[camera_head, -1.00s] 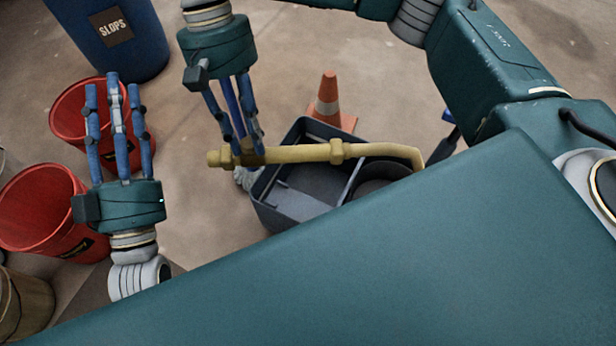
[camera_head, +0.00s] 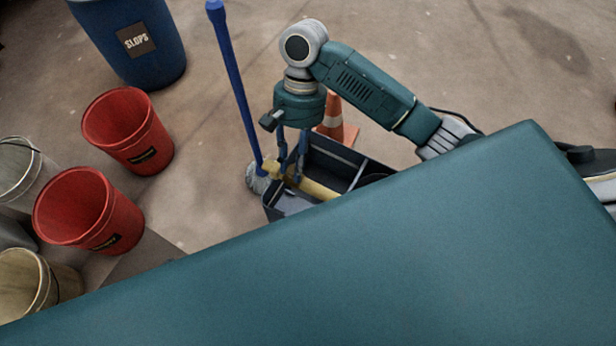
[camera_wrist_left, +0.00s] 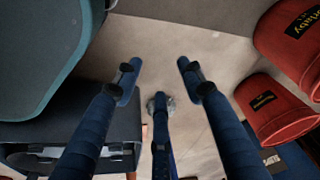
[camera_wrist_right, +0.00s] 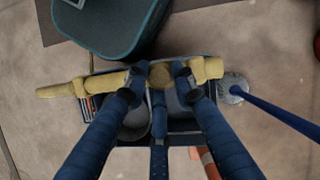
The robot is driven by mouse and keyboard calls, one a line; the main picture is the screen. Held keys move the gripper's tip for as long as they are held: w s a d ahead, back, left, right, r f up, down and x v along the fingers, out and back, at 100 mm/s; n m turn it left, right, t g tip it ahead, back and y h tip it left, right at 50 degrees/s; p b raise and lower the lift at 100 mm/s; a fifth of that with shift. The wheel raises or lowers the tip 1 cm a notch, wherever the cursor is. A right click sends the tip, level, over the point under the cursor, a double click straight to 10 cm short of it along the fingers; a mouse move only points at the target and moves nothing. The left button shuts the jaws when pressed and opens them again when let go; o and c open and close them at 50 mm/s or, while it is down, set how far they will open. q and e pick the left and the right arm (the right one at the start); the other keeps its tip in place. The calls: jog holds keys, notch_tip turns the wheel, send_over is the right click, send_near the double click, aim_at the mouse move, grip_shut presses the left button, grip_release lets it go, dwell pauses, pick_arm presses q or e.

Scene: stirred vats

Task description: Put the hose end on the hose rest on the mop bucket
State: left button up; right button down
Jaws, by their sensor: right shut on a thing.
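The yellow hose end (camera_head: 318,189) lies low across the dark grey mop bucket (camera_head: 330,164) in the head view. My right gripper (camera_head: 289,176) points down at the bucket and is shut on the hose. In the right wrist view the hose (camera_wrist_right: 110,83) runs left and right across the fingers (camera_wrist_right: 158,88), over the bucket, with its thick end to the right. I cannot make out the hose rest or whether the hose touches it. My left gripper (camera_wrist_left: 158,85) is open and empty in the left wrist view, and is out of the head view.
A mop with a blue handle (camera_head: 236,92) stands at the bucket's left side. An orange cone (camera_head: 337,120) is behind the bucket. Red buckets (camera_head: 128,130) and a blue slops barrel (camera_head: 130,40) stand left.

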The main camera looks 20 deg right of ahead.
pick_arm(q)
jog(key=w+b+v, duration=0.2)
jog(key=v, duration=0.4)
jog(key=w+r+b+v, duration=0.1)
jog(key=b+v, duration=0.2)
jog(key=v, duration=0.4)
pick_arm(e)
notch_tip(320, 180, down, 19)
jog(key=shift+f+b, duration=0.2)
jog(key=shift+b, duration=1)
jog(key=shift+f, duration=0.15)
pick_arm(q)
jog(key=w+d+r+t+h, duration=0.1)
jog(key=w+d+t, duration=0.1)
jog(key=w+t, duration=0.3)
jog(key=w, duration=0.4)
jog(key=shift+d+r, duration=0.35)
jog(key=shift+d, duration=0.05)
